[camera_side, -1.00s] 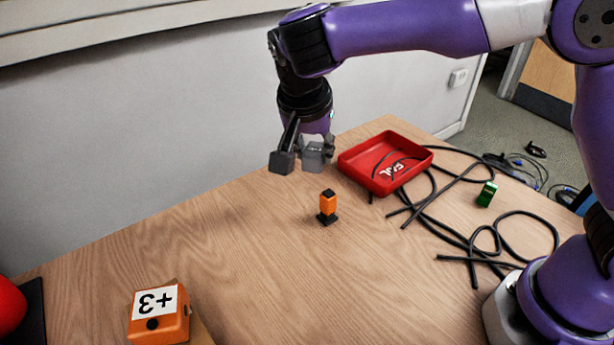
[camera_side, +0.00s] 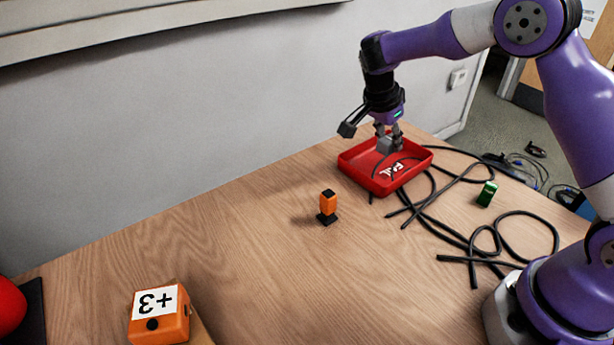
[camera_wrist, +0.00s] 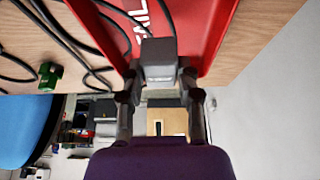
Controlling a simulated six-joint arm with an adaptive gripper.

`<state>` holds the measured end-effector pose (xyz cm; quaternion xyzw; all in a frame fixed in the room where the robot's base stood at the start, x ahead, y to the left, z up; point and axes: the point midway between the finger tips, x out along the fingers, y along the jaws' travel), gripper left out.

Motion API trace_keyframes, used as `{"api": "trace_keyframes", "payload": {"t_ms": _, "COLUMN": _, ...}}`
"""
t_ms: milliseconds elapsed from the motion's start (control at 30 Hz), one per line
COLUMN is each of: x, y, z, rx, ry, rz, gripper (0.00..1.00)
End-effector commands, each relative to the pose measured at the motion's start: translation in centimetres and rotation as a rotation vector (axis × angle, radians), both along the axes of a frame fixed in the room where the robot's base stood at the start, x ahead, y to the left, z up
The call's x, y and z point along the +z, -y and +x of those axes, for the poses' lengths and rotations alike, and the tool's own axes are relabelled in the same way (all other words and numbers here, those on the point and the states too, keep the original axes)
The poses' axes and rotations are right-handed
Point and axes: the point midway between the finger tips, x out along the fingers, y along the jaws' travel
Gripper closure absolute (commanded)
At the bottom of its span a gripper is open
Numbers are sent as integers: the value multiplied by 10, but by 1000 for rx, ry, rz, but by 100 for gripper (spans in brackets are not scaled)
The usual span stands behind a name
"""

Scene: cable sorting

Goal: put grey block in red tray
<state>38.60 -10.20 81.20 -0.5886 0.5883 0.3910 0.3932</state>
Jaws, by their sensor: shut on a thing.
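The grey block (camera_side: 385,144) is held between the fingers of my gripper (camera_side: 388,135), over the back part of the red tray (camera_side: 365,177). In the wrist view the grey block (camera_wrist: 159,60) sits between both fingertips of my gripper (camera_wrist: 159,75), with the red tray (camera_wrist: 205,25) and its white lettering behind it. The tray lies on the table and a black cable runs into it. I cannot tell whether the block touches the tray floor.
Black cables (camera_side: 430,215) lie across the table beside the tray. A green block (camera_side: 487,193) is right of them, and an orange and black piece (camera_side: 327,205) stands left of the tray. An orange box (camera_side: 160,314) is at front left. The table's middle left is clear.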

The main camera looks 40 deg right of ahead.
Motion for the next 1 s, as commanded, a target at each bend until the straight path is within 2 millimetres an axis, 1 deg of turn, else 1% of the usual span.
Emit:
{"api": "trace_keyframes", "payload": {"t_ms": 133, "x": -24, "y": 0, "z": -1, "rx": 0, "ry": -7, "rz": 1, "gripper": 100}}
{"api": "trace_keyframes", "payload": {"t_ms": 233, "x": -36, "y": 0, "z": -1, "rx": 0, "ry": -4, "rz": 1, "gripper": 100}}
{"api": "trace_keyframes", "payload": {"t_ms": 633, "x": -41, "y": 0, "z": 0, "rx": 1, "ry": -1, "rz": 0, "gripper": 100}}
{"api": "trace_keyframes", "payload": {"t_ms": 667, "x": -41, "y": 0, "z": 0, "rx": 1, "ry": -1, "rz": 0, "gripper": 52}}
{"api": "trace_keyframes", "payload": {"t_ms": 700, "x": -41, "y": 0, "z": 0, "rx": 1, "ry": -1, "rz": 0, "gripper": 33}}
{"api": "trace_keyframes", "payload": {"t_ms": 1000, "x": -41, "y": 0, "z": 0, "rx": 1, "ry": -1, "rz": 0, "gripper": 33}}
